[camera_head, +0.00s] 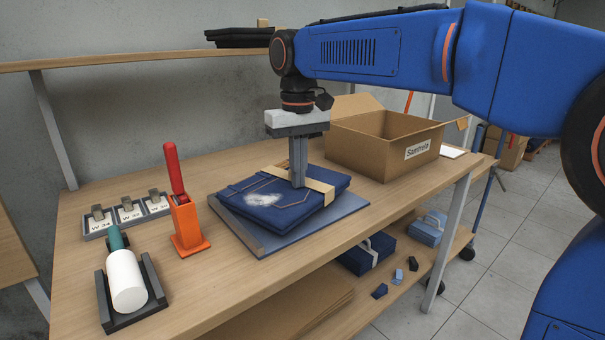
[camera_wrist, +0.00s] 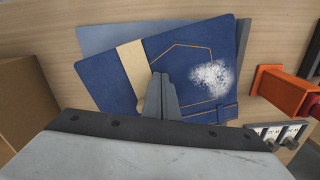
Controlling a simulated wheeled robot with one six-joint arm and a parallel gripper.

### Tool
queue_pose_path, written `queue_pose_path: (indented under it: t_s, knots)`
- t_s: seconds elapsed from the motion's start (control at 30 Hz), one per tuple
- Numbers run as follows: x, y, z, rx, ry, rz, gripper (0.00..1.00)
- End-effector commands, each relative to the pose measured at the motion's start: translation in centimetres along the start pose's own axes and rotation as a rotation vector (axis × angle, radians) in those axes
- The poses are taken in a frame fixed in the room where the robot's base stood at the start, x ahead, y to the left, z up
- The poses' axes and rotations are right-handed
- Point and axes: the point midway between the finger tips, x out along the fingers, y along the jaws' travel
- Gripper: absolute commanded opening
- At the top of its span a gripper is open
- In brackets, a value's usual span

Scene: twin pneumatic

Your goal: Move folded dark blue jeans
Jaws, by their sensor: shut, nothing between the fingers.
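The folded dark blue jeans (camera_head: 262,203) lie on a flat grey-blue board (camera_head: 344,207) on the workbench. They have a tan band (camera_head: 258,180) around them, orange stitching and a white speckled patch. In the wrist view the jeans (camera_wrist: 205,52) lie at an angle to the board (camera_wrist: 96,38), overhanging its edge. My gripper (camera_head: 298,184) points down over the jeans beside the band, fingers shut and empty. I cannot tell whether the fingertips touch the cloth.
An orange holder (camera_head: 187,222) with a red-handled tool, a white roller (camera_head: 127,281) in a dark cradle and size tags (camera_head: 128,212) stand to the left. More folded jeans (camera_head: 366,254) lie on the lower shelf.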

Motion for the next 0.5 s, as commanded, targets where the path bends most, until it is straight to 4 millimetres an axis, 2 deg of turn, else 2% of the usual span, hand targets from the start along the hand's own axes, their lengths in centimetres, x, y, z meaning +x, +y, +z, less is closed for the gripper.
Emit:
queue_pose_path:
  t_s: [0.2, 0.5]
  knots:
    - [0.0, 0.0, -1.3, 0.0, -0.001, 0.0, 0.0]
    - [0.0, 0.0, -1.4, 0.0, -0.001, 0.0, 0.0]
